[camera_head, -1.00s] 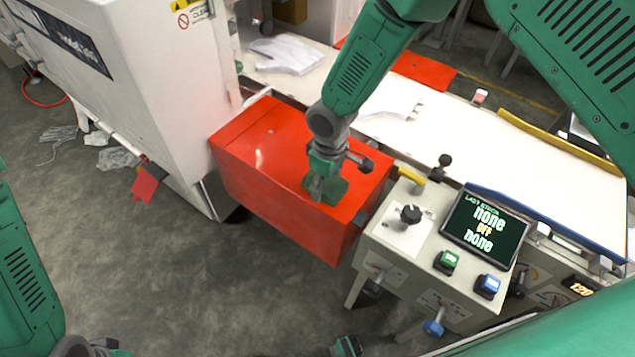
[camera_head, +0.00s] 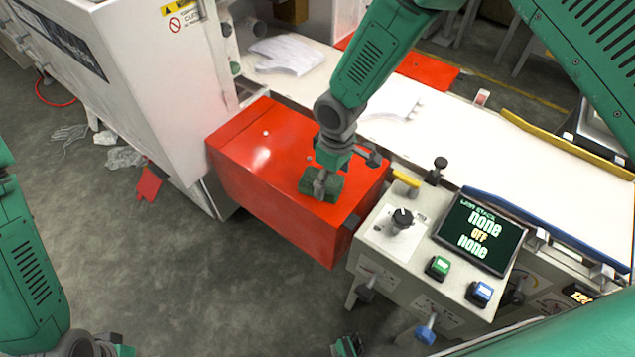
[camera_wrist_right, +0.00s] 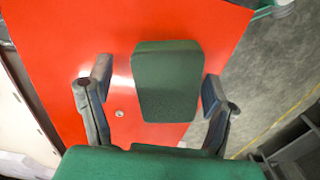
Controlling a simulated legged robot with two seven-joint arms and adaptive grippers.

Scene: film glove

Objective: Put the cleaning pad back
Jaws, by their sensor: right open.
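The green cleaning pad (camera_head: 335,190) is on the red top of a box in the head view, partly hidden by my right gripper. In the right wrist view the pad (camera_wrist_right: 166,82) is a rounded green block against the red surface. My right gripper (camera_head: 320,188) is open over it. In the wrist view the two fingers of the right gripper (camera_wrist_right: 157,90) stand on either side of the pad, with a gap visible at each side.
The red box (camera_head: 240,150) stands between a white machine (camera_head: 150,80) and a control panel (camera_head: 385,232) with a knob, buttons and a screen. A pale conveyor (camera_head: 540,190) behind carries white gloves (camera_head: 288,54). Crumpled gloves (camera_head: 122,157) lie on the grey floor.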

